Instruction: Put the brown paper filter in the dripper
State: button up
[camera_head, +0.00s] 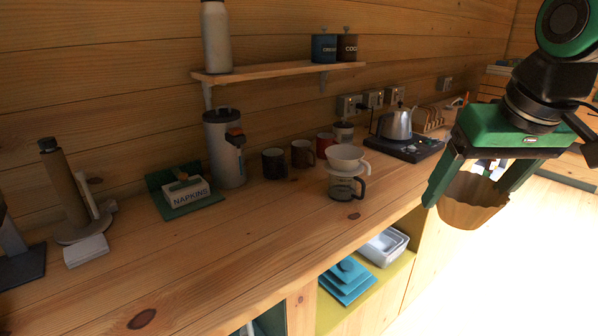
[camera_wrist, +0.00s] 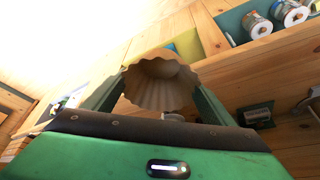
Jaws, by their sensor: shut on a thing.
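The brown paper filter (camera_head: 470,203) is a fluted cup held between the green fingers of my gripper (camera_head: 478,190), at the right of the head view, out past the counter's front edge. In the wrist view the filter (camera_wrist: 160,84) shows its scalloped rim between the two fingers (camera_wrist: 158,98). The white dripper (camera_head: 346,158) sits on a glass carafe (camera_head: 345,188) with a black handle, on the counter. My gripper is to the right of the dripper and apart from it.
A shelf (camera_head: 280,71) hangs above. The counter front left of the carafe is clear.

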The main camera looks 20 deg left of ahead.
aim_at(345, 166)
jog(key=u, duration=0.55)
jog(key=i, duration=1)
jog(key=z, duration=0.05)
